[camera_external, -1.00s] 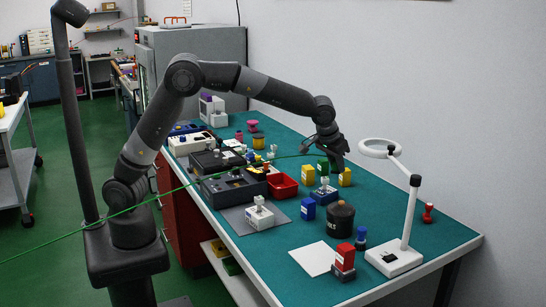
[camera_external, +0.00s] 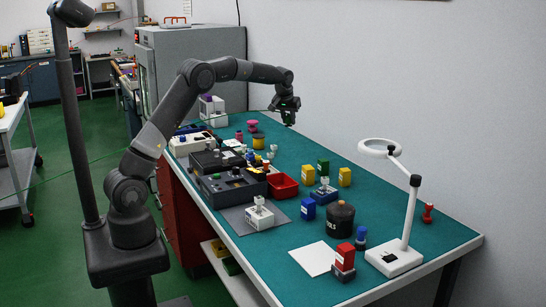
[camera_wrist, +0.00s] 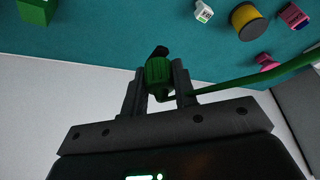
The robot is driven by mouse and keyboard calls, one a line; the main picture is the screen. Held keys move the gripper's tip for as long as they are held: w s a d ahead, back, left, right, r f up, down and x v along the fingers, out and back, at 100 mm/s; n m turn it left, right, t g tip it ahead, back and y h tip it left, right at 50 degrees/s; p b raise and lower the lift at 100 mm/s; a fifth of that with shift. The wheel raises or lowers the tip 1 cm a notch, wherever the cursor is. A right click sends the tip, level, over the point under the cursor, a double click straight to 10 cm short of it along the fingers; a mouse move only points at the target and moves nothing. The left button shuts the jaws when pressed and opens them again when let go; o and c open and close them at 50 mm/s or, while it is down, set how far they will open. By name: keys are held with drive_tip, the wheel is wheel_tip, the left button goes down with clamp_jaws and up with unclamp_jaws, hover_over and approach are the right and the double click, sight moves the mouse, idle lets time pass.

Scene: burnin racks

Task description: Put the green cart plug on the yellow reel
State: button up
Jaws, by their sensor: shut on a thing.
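My gripper (camera_external: 287,112) is shut on the green cart plug (camera_wrist: 159,71), held in the air over the far part of the bench. In the wrist view the plug sits between my two fingers, with a dark tip beyond them. Its green cord (camera_wrist: 255,80) runs off to the right. The yellow reel (camera_external: 258,142) stands on the bench, left of and below my gripper in the external view. It also shows in the wrist view (camera_wrist: 248,22), at the upper right, apart from the plug.
Pink pieces (camera_external: 252,125) stand near the reel. A red bin (camera_external: 283,187), a green block (camera_external: 323,166), yellow blocks (camera_external: 308,175) and a dark pot (camera_external: 340,219) stand nearer. A white magnifier lamp (camera_external: 408,225) is at the right. The teal bench (camera_external: 315,135) is clear beneath my gripper.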

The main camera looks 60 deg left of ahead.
drive_tip(key=s+a+n, duration=0.2)
drive_tip(key=s+a, duration=0.1)
drive_tip(key=a, duration=0.8)
hover_over(259, 135)
drive_tip(key=d, duration=0.2)
drive_tip(key=shift+g, duration=0.3)
drive_tip(key=f, duration=0.6)
drive_tip(key=shift+s+a+f, duration=0.1)
drive_tip(key=shift+s+a, duration=0.15)
drive_tip(key=shift+s, duration=0.05)
drive_tip(key=shift+a+f, duration=0.25)
drive_tip(key=shift+a, duration=0.1)
drive_tip(key=shift+f, duration=1.9)
drive_tip(key=shift+f, duration=0.2)
drive_tip(key=o, duration=1)
drive_tip(key=shift+r, duration=0.1)
drive_tip(key=v, duration=1.2)
drive_tip(key=shift+s+d, duration=0.1)
drive_tip(key=shift+d, duration=0.05)
